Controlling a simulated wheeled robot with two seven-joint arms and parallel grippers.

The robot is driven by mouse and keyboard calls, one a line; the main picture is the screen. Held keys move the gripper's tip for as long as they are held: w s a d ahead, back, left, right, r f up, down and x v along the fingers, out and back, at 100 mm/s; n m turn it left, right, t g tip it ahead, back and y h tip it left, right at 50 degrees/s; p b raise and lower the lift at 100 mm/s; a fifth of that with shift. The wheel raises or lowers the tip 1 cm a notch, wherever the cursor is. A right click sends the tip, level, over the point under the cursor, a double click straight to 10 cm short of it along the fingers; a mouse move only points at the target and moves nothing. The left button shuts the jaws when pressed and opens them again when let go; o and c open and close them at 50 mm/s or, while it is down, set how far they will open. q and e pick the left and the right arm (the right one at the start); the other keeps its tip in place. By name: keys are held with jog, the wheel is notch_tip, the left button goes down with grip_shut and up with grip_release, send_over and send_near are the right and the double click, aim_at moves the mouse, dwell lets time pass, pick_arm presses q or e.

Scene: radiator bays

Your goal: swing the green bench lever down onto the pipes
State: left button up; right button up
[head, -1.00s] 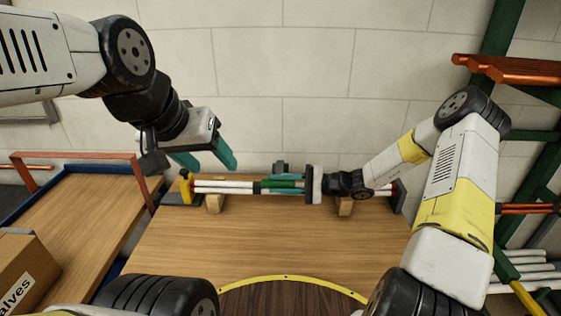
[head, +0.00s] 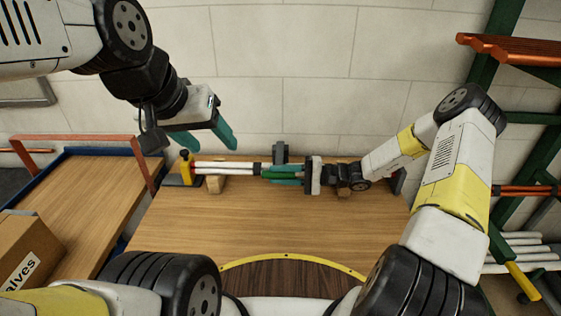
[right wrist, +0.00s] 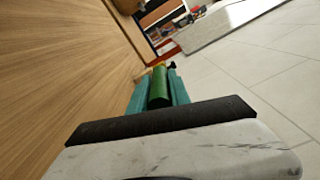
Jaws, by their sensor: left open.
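The green lever (head: 284,178) shows as a short green grip at the middle of the bench's back edge. In the right wrist view its green round end (right wrist: 158,88) lies between the two teal fingers. My right gripper (head: 288,173) is shut on it. White pipes (head: 225,166) with dark bands run level along the back of the bench, close to the lever; I cannot tell whether the lever touches them. Their right part is hidden by my right gripper. My left gripper (head: 204,141) is open and empty, above and behind the pipes' left end.
The pipes rest on wooden blocks (head: 214,184) on the wooden bench (head: 240,220). A yellow and black fixture (head: 187,172) stands at their left end. A grey post (head: 280,151) rises behind. A cardboard box (head: 28,255) sits at left; a green rack stands at right. The bench front is clear.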

jog(key=o, duration=0.4)
jog(key=shift+f, duration=0.15)
jog(key=shift+o, duration=0.2)
jog(key=d, duration=0.8)
jog(key=s+d+r+n+t+h, duration=0.2)
jog(key=s+d+r+t+h, duration=0.1)
jog(key=s+r+h, duration=0.5)
jog(key=s+d+r+n+t+h, duration=0.2)
jog(key=s+d+r+h, duration=0.3)
jog(key=s+r, duration=0.9)
notch_tip(320, 180, up, 4)
jog(key=t+h, duration=0.1)
jog(key=h, duration=0.1)
jog(key=shift+d+h, duration=0.4)
